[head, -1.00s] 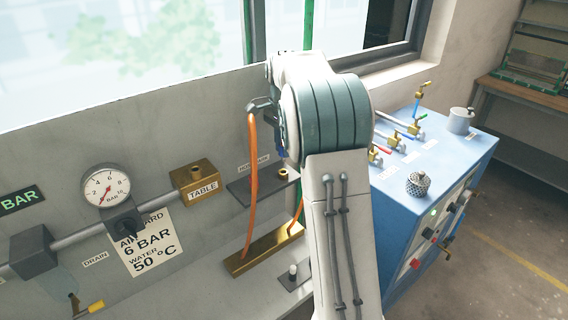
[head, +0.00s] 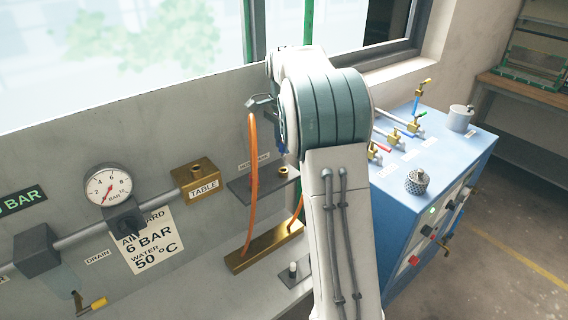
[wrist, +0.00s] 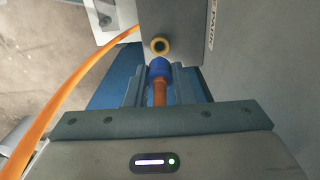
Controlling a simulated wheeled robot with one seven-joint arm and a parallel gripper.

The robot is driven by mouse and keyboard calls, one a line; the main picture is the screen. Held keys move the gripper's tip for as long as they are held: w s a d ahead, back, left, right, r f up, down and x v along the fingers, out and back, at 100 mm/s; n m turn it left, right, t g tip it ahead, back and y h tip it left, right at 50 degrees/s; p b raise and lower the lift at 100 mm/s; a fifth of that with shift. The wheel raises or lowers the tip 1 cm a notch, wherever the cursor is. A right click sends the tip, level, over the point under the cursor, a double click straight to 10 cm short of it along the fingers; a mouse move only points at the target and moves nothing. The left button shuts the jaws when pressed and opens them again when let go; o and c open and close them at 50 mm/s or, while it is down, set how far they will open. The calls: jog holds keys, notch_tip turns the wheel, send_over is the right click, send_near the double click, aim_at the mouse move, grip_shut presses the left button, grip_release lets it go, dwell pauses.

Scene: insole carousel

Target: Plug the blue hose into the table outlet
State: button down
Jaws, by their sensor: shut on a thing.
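In the wrist view my gripper (wrist: 160,90) is shut on the blue-ended hose. Its blue plug (wrist: 160,67) sticks out past the fingers, with an orange part (wrist: 160,93) between them. The plug is just short of a brass ring (wrist: 160,46) on the grey holder marked PARK; I cannot tell whether they touch. In the head view the table outlet (head: 195,182) is a brass block labelled TABLE on the grey panel, left of the holder.
The grey park shelf (head: 250,186) with its brass ring (head: 283,170) juts from the panel. An orange hose (head: 253,170) loops up from a brass block (head: 262,247) beside my arm. A gauge (head: 108,186) is left of the outlet. A blue cabinet (head: 440,165) with valves stands right.

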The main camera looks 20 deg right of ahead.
jog(key=shift+r+p, duration=2.65)
jog(key=shift+r, duration=0.65)
